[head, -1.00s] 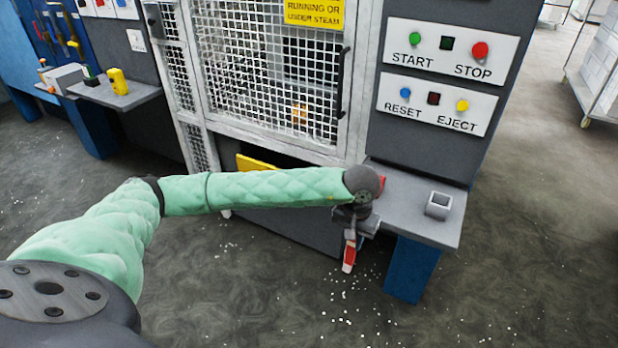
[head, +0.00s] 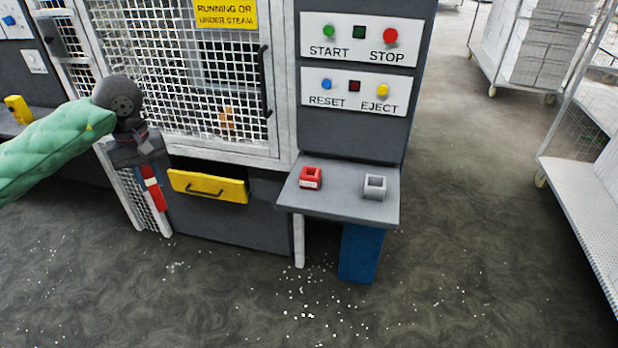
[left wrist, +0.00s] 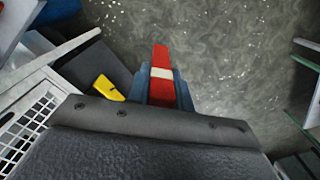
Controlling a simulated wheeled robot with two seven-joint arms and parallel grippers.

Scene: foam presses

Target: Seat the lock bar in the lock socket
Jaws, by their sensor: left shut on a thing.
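The lock bar (head: 153,190) is red with a white band. My left gripper (head: 148,172) is shut on it and holds it pointing down, in front of the mesh door and left of the yellow drawer. The bar also shows in the left wrist view (left wrist: 161,62), between the two blue-grey fingers. A red socket block (head: 311,178) with an open top sits on the grey shelf (head: 340,205). A grey socket block (head: 375,187) with an open top stands to its right. The held bar is well left of both blocks. My right gripper is not in view.
A mesh door (head: 180,65) with a black handle is behind my arm. A yellow drawer front (head: 208,187) is below it. Button panels (head: 357,92) are above the shelf. A yellow object (head: 18,110) is at far left. White-loaded carts stand right; the speckled floor ahead is clear.

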